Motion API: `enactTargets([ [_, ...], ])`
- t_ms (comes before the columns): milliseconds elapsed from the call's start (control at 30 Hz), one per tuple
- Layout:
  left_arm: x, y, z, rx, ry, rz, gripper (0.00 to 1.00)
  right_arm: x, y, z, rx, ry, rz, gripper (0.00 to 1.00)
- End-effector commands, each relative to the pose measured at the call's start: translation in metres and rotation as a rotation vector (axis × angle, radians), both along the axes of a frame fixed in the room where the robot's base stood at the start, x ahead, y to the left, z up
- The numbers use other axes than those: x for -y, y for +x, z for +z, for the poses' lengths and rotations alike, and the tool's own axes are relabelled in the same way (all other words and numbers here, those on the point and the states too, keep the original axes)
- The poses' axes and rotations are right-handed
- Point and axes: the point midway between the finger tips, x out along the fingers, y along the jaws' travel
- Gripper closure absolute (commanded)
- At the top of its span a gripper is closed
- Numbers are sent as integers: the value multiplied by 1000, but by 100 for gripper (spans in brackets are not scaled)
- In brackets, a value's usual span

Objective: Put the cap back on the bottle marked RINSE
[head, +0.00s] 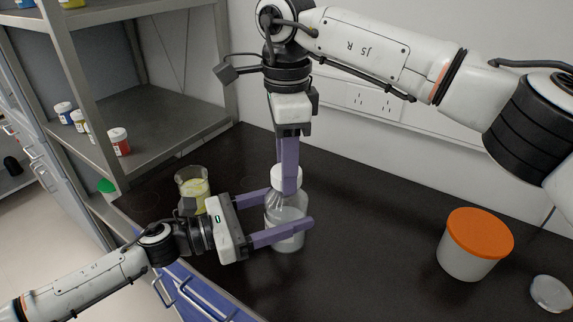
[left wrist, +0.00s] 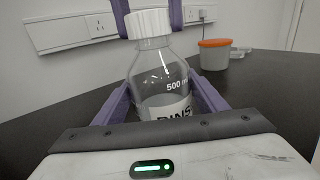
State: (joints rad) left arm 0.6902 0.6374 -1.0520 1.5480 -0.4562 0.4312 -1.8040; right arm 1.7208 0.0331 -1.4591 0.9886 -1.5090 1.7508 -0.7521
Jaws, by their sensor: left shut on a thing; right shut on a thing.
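The clear glass bottle (head: 287,212) stands upright on the dark bench, and its label with the letters "RINS" shows in the left wrist view (left wrist: 158,72). My left gripper (head: 291,208) is shut around its body from the left, a finger on each side. The white cap (left wrist: 148,22) sits upright at the mouth of the bottle; it also shows in the head view (head: 279,178), partly hidden. My right gripper (head: 289,184) points down from above and is shut on the cap. Whether the threads are engaged cannot be told.
A beaker with yellow liquid (head: 193,188) stands close behind my left wrist. A white tub with an orange lid (head: 476,244) and a small clear dish (head: 551,293) are at the right. A grey shelf (head: 165,120) holds small jars at the left. The bench between bottle and tub is clear.

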Motion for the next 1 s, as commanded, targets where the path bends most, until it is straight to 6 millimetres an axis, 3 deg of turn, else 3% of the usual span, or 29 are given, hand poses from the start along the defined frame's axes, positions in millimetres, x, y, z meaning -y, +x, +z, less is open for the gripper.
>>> enactTargets([
  [600,1,-1,0,0,-1,-3,97,0,0,0,2,2,-1403,87],
  [700,1,-1,0,0,-1,-3,97,0,0,0,1,2,-1572,87],
  [867,1,-1,0,1,-1,-3,97,0,0,0,1,3,-1583,87],
  [900,1,-1,0,1,-1,-3,97,0,0,0,1,3,-1582,55],
  [1000,1,-1,0,0,-1,-3,97,0,0,-1,0,2,-1581,39],
])
